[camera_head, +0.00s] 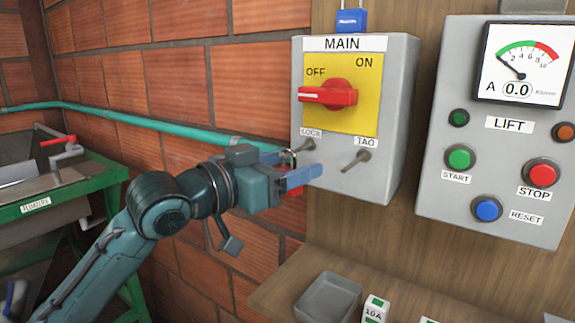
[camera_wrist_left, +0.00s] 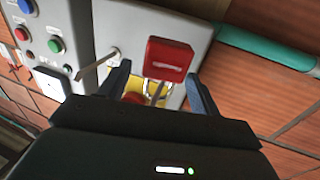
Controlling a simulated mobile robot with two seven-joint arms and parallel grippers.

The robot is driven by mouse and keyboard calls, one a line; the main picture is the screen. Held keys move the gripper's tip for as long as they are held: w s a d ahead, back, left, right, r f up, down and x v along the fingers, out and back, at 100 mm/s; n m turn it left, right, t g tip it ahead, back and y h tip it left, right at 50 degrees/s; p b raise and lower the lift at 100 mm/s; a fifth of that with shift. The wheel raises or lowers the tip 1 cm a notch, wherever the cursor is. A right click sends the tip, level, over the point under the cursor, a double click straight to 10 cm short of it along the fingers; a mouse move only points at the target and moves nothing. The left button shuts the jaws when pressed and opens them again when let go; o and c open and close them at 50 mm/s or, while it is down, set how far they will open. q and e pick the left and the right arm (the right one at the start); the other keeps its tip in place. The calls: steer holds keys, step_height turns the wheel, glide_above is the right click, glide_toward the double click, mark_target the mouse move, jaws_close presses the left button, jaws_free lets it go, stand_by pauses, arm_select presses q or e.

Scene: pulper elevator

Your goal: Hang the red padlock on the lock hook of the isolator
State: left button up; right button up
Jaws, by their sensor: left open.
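The grey isolator box (camera_head: 350,190), labelled MAIN, has a red rotary handle (camera_head: 328,94) on a yellow plate, with its pointer toward OFF. The lock hook (camera_head: 308,146) sticks out under the LOCK label. The red padlock (camera_head: 293,189) is at this hook, its shackle up by the peg and its body partly hidden by my left gripper (camera_head: 291,170). In the left wrist view, the red padlock (camera_wrist_left: 170,58) shows between the spread fingers of my left gripper (camera_wrist_left: 157,76), with visible gaps at both sides. My right gripper is not in view.
The tag hook (camera_head: 356,160) sticks out just right of the left gripper. A LIFT panel (camera_head: 504,185) with several buttons stands further right. A blue block (camera_head: 351,21) is above the isolator. A grey tray (camera_head: 327,300) sits on the shelf below. A teal pipe (camera_head: 150,121) runs along the brick wall.

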arm_select(q)
steer(key=b+v, duration=0.2)
steer(key=v, duration=1.1)
steer(key=w+a+f+n+t+y+p, duration=0.1)
steer(key=w+f+n+y, duration=0.15)
steer(key=f, duration=0.85)
steer(key=w+a+f+n+t+y+p, duration=0.1)
steer(key=a+f+n+y+p, duration=0.15)
steer(key=f, duration=0.85)
steer(key=s+a+f+n+g+y, duration=0.1)
steer(key=s+f+y, duration=0.2)
steer(key=s+f, duration=0.5)
steer(key=s+f+n+g+y+p, duration=0.1)
steer(key=s+f+y, duration=0.1)
steer(key=s+f, duration=0.7)
step_height(320, 180, down, 6)
steer(key=shift+a+r+g+y, duration=0.1)
steer(key=shift+a+g+y, duration=0.2)
steer(key=shift+a+y, duration=0.1)
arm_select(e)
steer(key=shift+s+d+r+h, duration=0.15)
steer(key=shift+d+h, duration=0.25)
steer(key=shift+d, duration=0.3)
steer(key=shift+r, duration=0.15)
